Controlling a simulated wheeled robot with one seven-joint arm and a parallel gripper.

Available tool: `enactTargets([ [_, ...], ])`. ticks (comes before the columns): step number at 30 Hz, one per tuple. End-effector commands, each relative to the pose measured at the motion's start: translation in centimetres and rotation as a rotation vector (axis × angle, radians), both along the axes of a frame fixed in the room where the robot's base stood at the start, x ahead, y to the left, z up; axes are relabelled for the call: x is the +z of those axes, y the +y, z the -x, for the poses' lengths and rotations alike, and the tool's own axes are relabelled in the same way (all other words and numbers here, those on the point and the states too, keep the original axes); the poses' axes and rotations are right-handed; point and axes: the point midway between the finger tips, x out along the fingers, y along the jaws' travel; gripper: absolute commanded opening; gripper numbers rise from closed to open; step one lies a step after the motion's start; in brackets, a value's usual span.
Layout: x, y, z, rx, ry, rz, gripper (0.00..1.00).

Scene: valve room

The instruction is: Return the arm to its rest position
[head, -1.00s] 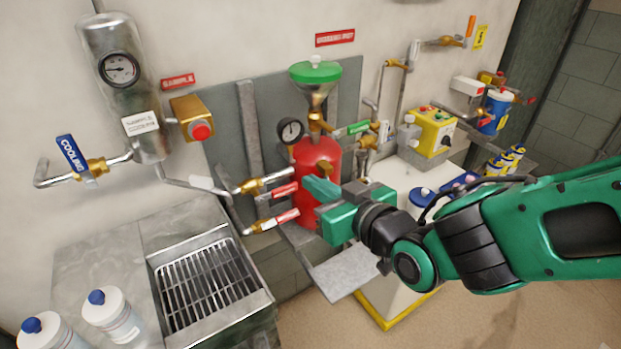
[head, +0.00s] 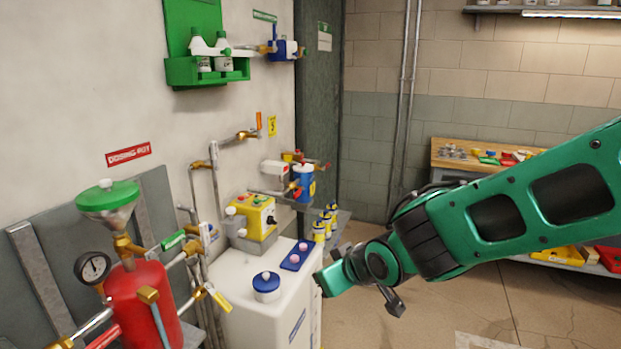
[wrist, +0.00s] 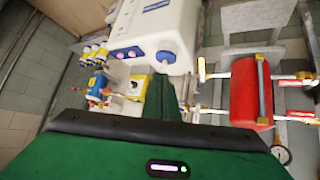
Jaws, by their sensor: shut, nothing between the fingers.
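My gripper (head: 328,280) is at the end of my green arm, in front of the white tank's right side in the head view. It looks closed and holds nothing. In the wrist view my gripper (wrist: 172,100) shows as green fingers pointing up the picture, with the white tank (wrist: 158,35) beyond them. The same white tank (head: 262,318) has a blue cap (head: 266,284) on top. I cannot tell from these views whether the gripper touches the tank.
A red dosing pot (head: 143,300) with a green funnel (head: 108,198) stands at left among pipes and valves. A yellow control box (head: 256,215) sits behind the tank. A wooden bench (head: 470,158) with parts is at the back right. Open floor (head: 400,325) lies below my arm.

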Motion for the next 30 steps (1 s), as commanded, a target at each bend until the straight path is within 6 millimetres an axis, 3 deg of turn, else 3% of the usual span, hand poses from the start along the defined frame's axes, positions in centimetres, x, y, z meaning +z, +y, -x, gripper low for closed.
enactTargets([
  [1, 0.0, -3.5, -0.4, -0.068, 0.027, 0.024, 0.0],
  [3, -0.1, -8.1, -0.4, -0.16, 0.08, 0.058, 0.0],
  [8, -0.4, -18.4, 1.8, -0.378, 0.216, 0.108, 0.0],
  [11, -0.4, -24.2, 4.6, -0.52, 0.315, 0.121, 0.0],
  [15, -0.4, -31.4, 10.4, -0.727, 0.473, 0.106, 0.0],
  [19, -0.2, -35.8, 16.9, -0.907, 0.63, 0.056, 0.0],
  [24, 0.0, -37.9, 23.9, -1.067, 0.799, -0.026, 0.0],
  [27, 0.2, -38.1, 26.0, -1.111, 0.853, -0.058, 0.0],
  [30, 0.2, -38.1, 26.8, -1.126, 0.874, -0.07, 0.0],
])
